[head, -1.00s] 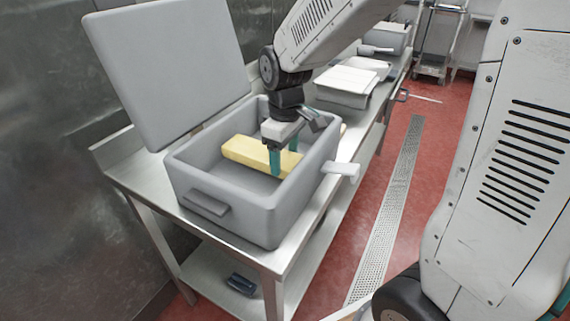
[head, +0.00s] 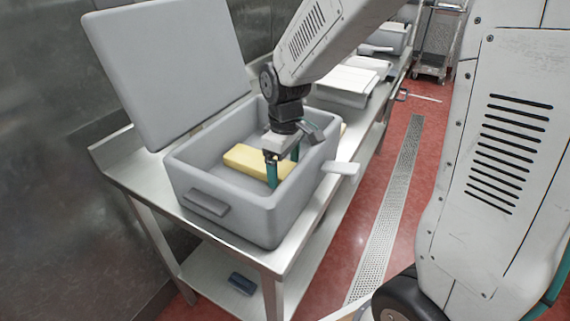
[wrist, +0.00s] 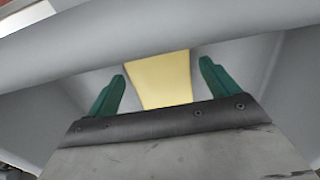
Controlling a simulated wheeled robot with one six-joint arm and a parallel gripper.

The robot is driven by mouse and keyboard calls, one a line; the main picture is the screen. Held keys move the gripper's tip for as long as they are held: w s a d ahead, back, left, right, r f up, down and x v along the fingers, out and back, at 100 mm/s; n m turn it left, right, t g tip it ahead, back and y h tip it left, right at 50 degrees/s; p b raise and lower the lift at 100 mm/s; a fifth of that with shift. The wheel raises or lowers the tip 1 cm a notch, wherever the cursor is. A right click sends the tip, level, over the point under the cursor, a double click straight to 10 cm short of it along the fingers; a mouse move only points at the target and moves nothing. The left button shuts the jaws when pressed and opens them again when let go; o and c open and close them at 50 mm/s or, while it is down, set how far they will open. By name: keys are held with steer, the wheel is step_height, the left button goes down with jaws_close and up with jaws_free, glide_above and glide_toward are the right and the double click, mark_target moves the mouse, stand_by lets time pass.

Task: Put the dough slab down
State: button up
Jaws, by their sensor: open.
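The dough slab (head: 250,162) is a pale yellow block lying inside the grey kettle (head: 226,229), which has an open lid. It looks low in the kettle; its right end is hidden behind my gripper. My gripper (head: 282,178) is inside the kettle at the slab's right end, with its green fingers pointing down. In the wrist view the slab (wrist: 162,78) shows between the two spread fingers (wrist: 163,88), with gaps on both sides. My gripper is open around the slab's end and does not grip it.
The kettle's raised lid (head: 170,70) stands at the back left. Its walls surround my gripper, and a light handle (head: 341,168) sticks out on the right. A steel table (head: 140,184) bears it. Lidded containers (head: 345,83) stand farther along. A blue-grey object (head: 242,284) lies on the lower shelf.

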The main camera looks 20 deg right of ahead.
step_height(320, 180, up, 11)
steer(key=s+d+r+m+t, duration=0.1)
steer(key=s+m, duration=0.6)
steer(key=s, duration=1.5)
steer(key=shift+d+r, duration=0.55)
steer(key=shift+d, duration=0.6)
